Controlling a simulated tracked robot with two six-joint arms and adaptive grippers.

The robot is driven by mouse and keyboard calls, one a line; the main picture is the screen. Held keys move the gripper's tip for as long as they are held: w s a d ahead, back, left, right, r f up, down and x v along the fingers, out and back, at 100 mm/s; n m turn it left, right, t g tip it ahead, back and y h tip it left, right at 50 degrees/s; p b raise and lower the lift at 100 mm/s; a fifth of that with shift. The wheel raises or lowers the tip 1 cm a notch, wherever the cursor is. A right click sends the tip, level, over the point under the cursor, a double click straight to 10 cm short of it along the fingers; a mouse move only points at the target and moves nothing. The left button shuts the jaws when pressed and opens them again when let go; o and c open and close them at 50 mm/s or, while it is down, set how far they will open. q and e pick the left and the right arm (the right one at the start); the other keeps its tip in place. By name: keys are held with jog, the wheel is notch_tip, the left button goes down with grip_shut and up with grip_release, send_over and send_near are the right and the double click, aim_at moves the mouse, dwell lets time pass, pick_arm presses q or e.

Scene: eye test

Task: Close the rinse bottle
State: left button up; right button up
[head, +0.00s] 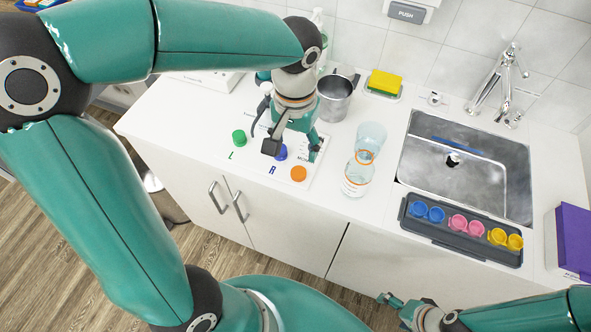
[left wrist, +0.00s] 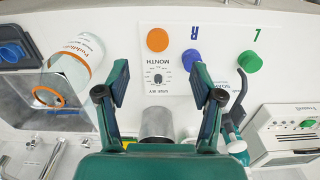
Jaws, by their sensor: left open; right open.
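The rinse bottle (head: 356,178) is clear with a printed white label and an orange ring at its neck. It stands on the counter left of the sink, and its mouth looks uncapped. It also shows at the left of the left wrist view (left wrist: 86,46). An orange cap (head: 298,174), a blue cap (head: 281,153) and a green cap (head: 239,137) lie on a white lettered card. My left gripper (head: 293,147) is open and empty above the card, partly hiding the blue cap. My right gripper (head: 393,301) is open and empty low in front of the counter.
A clear tumbler (head: 370,134) overlaps the bottle's neck in the head view. A metal cup (head: 336,98) and a yellow sponge (head: 385,82) stand behind. The sink (head: 470,160) and a dark tray of coloured lens cups (head: 435,228) are to the right. The counter's front middle is clear.

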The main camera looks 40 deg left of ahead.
pick_arm(q)
send_over(298, 173)
jog(key=f, duration=0.5)
jog(key=shift+s+a, duration=0.1)
jog(key=shift+s, duration=0.3)
jog(key=shift+w+f+p, duration=0.15)
jog(key=shift+w+f, duration=0.05)
jog(key=shift+f, duration=1.15)
jog(key=shift+w+f+p, duration=0.15)
jog(key=shift+w+f, duration=0.05)
jog(key=shift+f, duration=1.1)
jog(key=c, duration=0.8)
